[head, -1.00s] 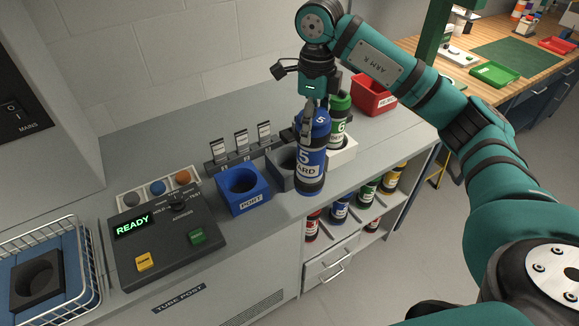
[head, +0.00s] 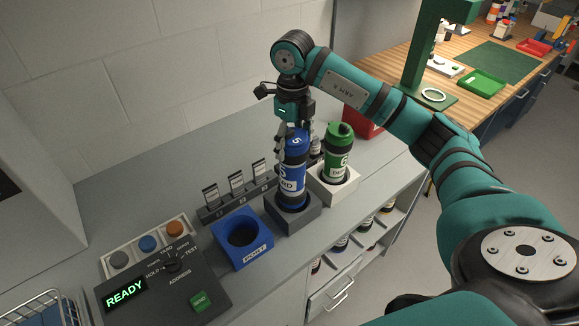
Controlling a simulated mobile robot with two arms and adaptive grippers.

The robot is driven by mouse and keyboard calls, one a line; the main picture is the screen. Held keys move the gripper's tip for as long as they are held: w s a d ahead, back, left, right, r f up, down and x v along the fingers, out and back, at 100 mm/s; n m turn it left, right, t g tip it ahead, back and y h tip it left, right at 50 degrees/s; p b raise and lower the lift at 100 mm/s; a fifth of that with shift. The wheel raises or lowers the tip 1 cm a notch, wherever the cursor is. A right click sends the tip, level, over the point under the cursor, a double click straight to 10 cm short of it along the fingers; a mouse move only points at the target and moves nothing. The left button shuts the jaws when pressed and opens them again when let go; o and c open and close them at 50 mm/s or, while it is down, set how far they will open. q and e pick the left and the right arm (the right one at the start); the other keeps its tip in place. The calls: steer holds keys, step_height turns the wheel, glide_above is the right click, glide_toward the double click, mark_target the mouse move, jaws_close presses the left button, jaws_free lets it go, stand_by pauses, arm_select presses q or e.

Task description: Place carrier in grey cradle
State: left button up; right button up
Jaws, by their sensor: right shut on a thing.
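The carrier is a blue cylinder with a white 5 (head: 293,176), upright at the centre of the head view. My right gripper (head: 290,142) is shut on its upper part from above. The carrier's dark lower end is in the opening of the grey cradle (head: 296,222), and its bottom is hidden by the cradle's rim. I cannot tell whether it rests on the cradle's floor. My left gripper is not in view.
An empty blue port block (head: 243,256) stands left of the grey cradle. A white cradle (head: 335,192) holding a green carrier (head: 338,150) stands close on its right. A numbered rack (head: 238,200) is behind. The control box display (head: 125,294) reads READY.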

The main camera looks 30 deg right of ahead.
mark_target(293, 172)
steer(key=f, duration=0.1)
steer(key=f+p, duration=0.1)
steer(key=shift+s+f, duration=0.25)
steer(key=shift+f, duration=0.1)
steer(key=shift+w+f+p, duration=0.2)
steer(key=shift+f+p, duration=0.15)
steer(key=shift+f, duration=1.25)
steer(key=o, duration=1.4)
steer(key=shift+o, duration=1.4)
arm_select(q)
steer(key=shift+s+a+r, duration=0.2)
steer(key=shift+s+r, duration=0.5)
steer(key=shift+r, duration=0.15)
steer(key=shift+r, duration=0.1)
arm_select(e)
steer(key=shift+r, duration=0.15)
